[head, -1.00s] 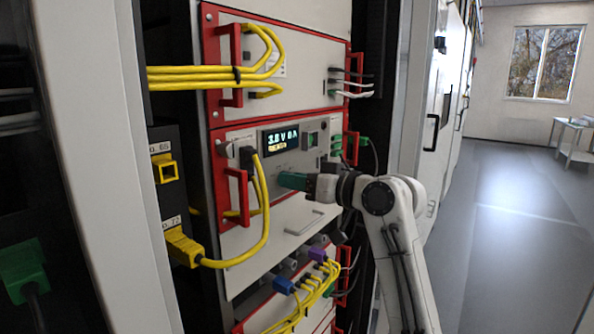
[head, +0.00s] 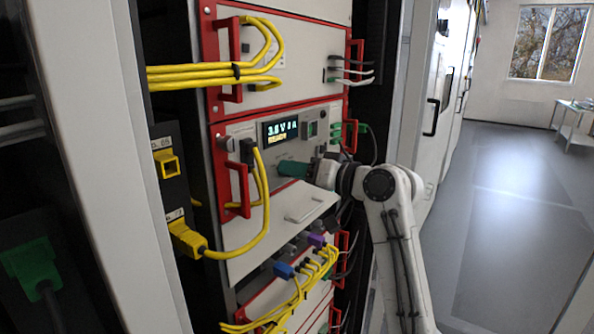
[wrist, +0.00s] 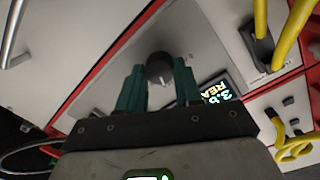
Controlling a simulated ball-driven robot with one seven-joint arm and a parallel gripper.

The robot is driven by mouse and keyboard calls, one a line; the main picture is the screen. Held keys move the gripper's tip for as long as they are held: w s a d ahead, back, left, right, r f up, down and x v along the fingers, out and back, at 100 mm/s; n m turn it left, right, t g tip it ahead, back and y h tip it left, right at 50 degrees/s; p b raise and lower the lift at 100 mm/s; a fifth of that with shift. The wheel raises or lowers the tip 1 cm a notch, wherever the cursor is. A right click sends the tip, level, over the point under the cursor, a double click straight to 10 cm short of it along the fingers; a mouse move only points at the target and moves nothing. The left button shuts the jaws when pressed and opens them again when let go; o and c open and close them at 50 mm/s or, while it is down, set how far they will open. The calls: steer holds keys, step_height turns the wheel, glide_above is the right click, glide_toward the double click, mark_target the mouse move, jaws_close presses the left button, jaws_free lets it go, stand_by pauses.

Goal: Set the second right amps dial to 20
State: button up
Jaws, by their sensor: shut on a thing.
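The amps dial (wrist: 159,68) is a dark round knob with a pale pointer line on the grey panel in the wrist view. My gripper (wrist: 158,80) has its two green fingers on either side of the dial, shut on it. In the head view, my gripper (head: 284,168) is against the panel below the display (head: 281,130), and its fingers hide the dial. The display reads about 3.8 V and 0 A, with smaller yellow text below. The dial's scale marks are too small to read.
Red handles (head: 236,188) flank the panel. Yellow cables (head: 262,205) hang at its left, and green plugs (head: 350,128) sit at its right. Open floor (head: 490,190) stretches to the right.

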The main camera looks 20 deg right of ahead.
steer(key=o, duration=1)
steer(key=shift+o, duration=0.2)
steer(key=f+b+v, duration=0.1)
steer(key=b+v, duration=0.2)
steer(key=v, duration=0.7)
steer(key=shift+s+d+r, duration=0.25)
steer(key=shift+s+r, duration=0.05)
steer(key=shift+r, duration=0.2)
steer(key=s+f+m+g+h, duration=0.15)
steer(key=s+f, duration=0.25)
steer(key=f, duration=0.7)
steer(key=s+a+f+g+h, duration=0.15)
steer(key=s+f, duration=0.35)
steer(key=f, duration=0.6)
steer(key=s+f+m+g+h, duration=0.1)
steer(key=s+f+g+h, duration=0.2)
steer(key=f, duration=0.8)
steer(key=s+d+f+g+h, duration=0.1)
steer(key=s+f+g, duration=0.1)
steer(key=s+f, duration=0.3)
steer(key=s+d+f+g+h, duration=0.1)
steer(key=s+f, duration=0.4)
steer(key=s, duration=0.9)
steer(key=s+d+f+n+g+h, duration=0.1)
steer(key=s+f+g, duration=0.3)
steer(key=s, duration=0.5)
steer(key=shift+s+f+h, duration=0.3)
steer(key=shift+f+h, duration=0.15)
steer(key=shift+h, duration=0.05)
